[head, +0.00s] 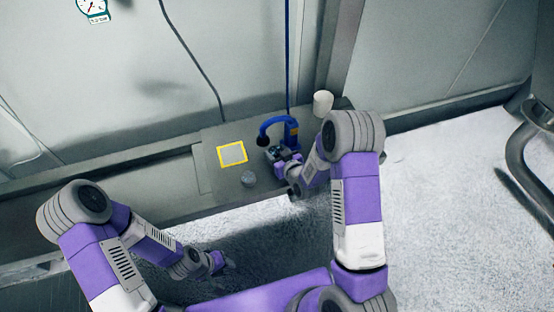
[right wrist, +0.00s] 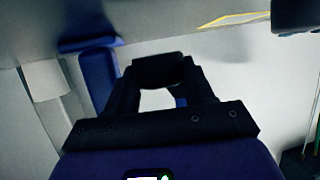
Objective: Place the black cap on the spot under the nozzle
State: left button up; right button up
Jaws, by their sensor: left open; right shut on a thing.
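The black cap (right wrist: 160,68) is between the fingertips of my right gripper (right wrist: 160,75) in the right wrist view. In the head view my right gripper (head: 273,153) is at the blue curved nozzle stand (head: 291,130), close below its dark nozzle tip (head: 263,141). The cap is too small there to tell apart from the fingers, and the spot under the nozzle is hidden by the gripper. The stand's blue post (right wrist: 97,80) shows beyond the fingers in the right wrist view. My left gripper (head: 219,263) is open and empty, low and away from the table.
A yellow-framed square (head: 232,153) lies on the grey table (head: 212,179), left of the stand. A small grey round object (head: 249,179) is near the front edge. A white cylinder (head: 322,103) stands behind my right arm. A wall closes off the back.

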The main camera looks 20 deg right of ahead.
jog(key=shift+f+b, duration=0.3)
jog(key=shift+f, duration=1.2)
jog(key=shift+f, duration=0.1)
jog(key=o, duration=0.8)
jog(key=shift+o, duration=0.2)
